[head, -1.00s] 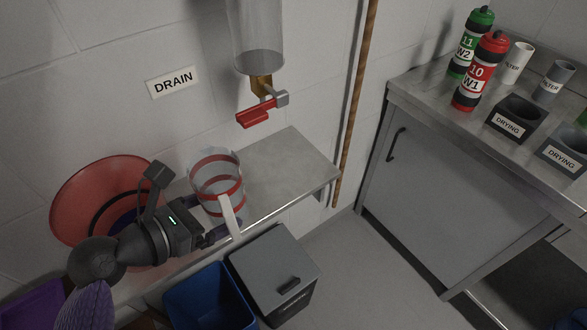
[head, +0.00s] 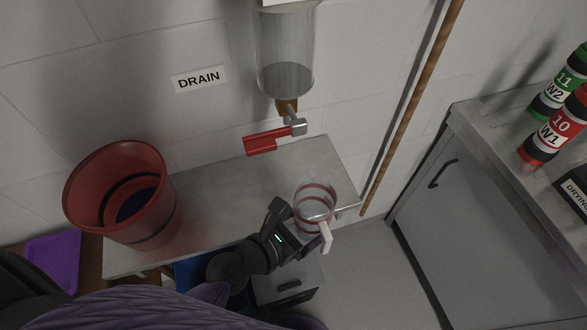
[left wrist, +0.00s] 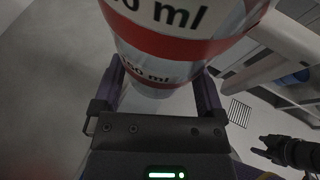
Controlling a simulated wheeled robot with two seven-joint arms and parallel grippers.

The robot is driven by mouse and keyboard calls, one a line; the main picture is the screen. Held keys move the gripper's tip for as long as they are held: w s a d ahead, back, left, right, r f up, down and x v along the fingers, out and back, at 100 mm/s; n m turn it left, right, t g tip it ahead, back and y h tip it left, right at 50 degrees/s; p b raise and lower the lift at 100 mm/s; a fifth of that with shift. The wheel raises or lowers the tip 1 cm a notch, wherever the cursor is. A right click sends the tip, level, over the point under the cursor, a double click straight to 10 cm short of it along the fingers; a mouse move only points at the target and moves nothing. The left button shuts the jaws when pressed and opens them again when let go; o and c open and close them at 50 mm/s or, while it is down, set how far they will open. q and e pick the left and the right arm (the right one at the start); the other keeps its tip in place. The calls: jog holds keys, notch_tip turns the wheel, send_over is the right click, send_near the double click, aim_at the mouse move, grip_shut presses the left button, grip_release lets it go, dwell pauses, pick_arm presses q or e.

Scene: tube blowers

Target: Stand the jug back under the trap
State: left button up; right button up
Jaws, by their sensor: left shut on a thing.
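The trap is a clear wall cylinder (head: 286,60) with a brass outlet and a red lever (head: 265,141) below it. The jug (head: 314,192) is clear with red bands and a white handle (head: 326,236). In the head view it is below and right of the lever, over the shelf's front right part; whether it touches the shelf I cannot tell. My left gripper (head: 288,214) is shut on its side. In the left wrist view the jug (left wrist: 165,45) is between both fingers, its ml marks showing. My right gripper (left wrist: 266,146) appears small there, jaws apart and empty.
The metal shelf (head: 215,190) is bare in its middle. A red bucket (head: 150,220) stands at its left end. Below are a grey lidded bin (head: 290,285) and a blue bin (head: 190,272). A wooden pole (head: 412,110) and a cabinet (head: 450,215) stand right.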

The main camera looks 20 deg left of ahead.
pick_arm(q)
jog(key=b, duration=0.4)
send_over(281, 185)
jog(key=shift+s+d+f, duration=0.1)
jog(key=shift+s+f, duration=0.1)
jog(key=shift+w+f, duration=0.15)
jog(key=shift+w, duration=0.1)
notch_tip(281, 185, down, 3)
jog(key=b, duration=0.2)
jog(key=shift+f+b, duration=0.1)
jog(key=shift+b, duration=0.2)
jog(key=o, duration=1.2)
jog(key=shift+o, duration=0.2)
jog(key=shift+r, duration=0.25)
jog(key=p+v, duration=0.2)
jog(key=v, duration=1)
jog(key=shift+f+p, duration=0.1)
jog(key=shift+p, duration=0.25)
jog(key=shift+s, duration=0.15)
